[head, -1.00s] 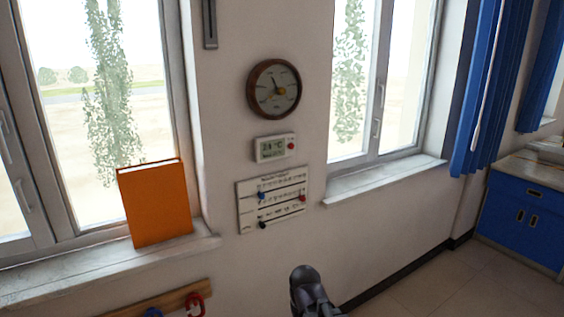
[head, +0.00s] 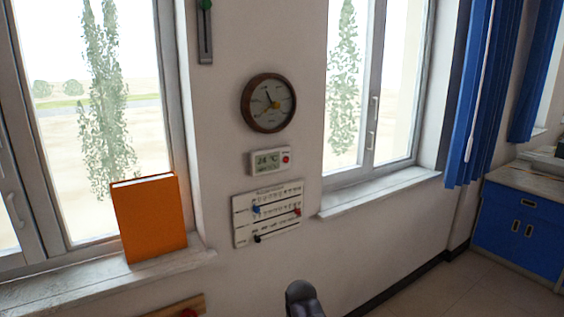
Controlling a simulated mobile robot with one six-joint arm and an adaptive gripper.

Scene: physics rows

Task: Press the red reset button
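A small red button (head: 286,159) sits on the right side of a white wall thermostat (head: 265,161) with a grey display that seems to read 24 °C. The thermostat hangs between two windows, below a round clock-like dial and above a white calendar board. A grey rounded part of my arm shows at the bottom edge, well below the thermostat and apart from it. My gripper's fingers do not show.
A round brown-rimmed dial (head: 268,103) hangs above. The calendar board (head: 268,213) below has blue, red and black sliders. An orange book (head: 150,219) stands on the left windowsill. A green-knobbed slider (head: 205,35) is at the top. Blue cabinets (head: 519,227) stand at right.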

